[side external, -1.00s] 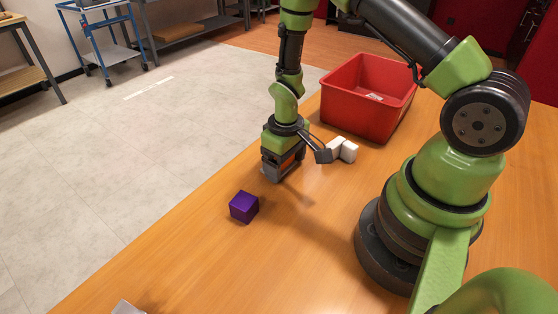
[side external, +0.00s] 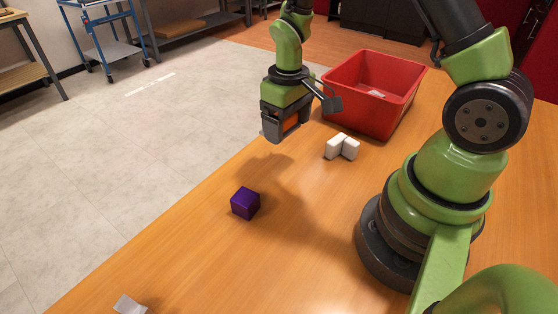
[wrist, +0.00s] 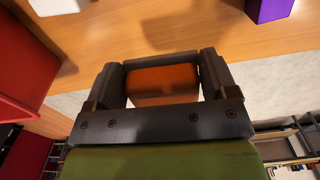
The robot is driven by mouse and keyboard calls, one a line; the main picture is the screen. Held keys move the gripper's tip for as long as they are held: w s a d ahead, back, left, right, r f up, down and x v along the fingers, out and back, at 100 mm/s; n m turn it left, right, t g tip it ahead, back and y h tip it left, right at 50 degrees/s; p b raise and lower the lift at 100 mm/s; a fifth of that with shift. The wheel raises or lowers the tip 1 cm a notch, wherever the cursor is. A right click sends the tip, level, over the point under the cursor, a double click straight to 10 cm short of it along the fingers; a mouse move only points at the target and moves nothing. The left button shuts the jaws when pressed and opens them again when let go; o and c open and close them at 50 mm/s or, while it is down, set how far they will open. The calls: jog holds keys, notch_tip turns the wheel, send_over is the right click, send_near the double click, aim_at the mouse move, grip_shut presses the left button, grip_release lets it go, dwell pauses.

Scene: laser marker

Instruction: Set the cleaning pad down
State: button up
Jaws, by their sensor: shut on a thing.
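My gripper (side external: 287,130) is shut on an orange block (side external: 291,121), which I take to be the cleaning pad. In the wrist view the orange block (wrist: 163,85) sits between the two dark fingers (wrist: 163,88), and its ends are hidden by them. In the side view only a small part of it shows between the jaws. My gripper holds it above the table, apart from the surface, near the table's far left edge. Its shadow falls on the wood.
A red bin (side external: 348,100) stands behind and right of my gripper. White blocks (side external: 341,147) lie in front of the bin. A purple cube (side external: 245,203) is on the table nearer the camera. A pale grey piece (side external: 128,306) lies at the bottom left. The table (side external: 300,240) between is clear.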

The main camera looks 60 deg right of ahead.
jog(key=shift+r, duration=0.3)
jog(key=shift+a, duration=0.35)
jog(key=a+n, duration=0.5)
jog(key=a, duration=0.2)
jog(key=n, duration=1.4)
send_near(266, 310)
notch_tip(266, 310, down, 7)
jog(key=shift+r, duration=0.1)
jog(key=o, duration=0.8)
jog(key=shift+f, duration=0.2)
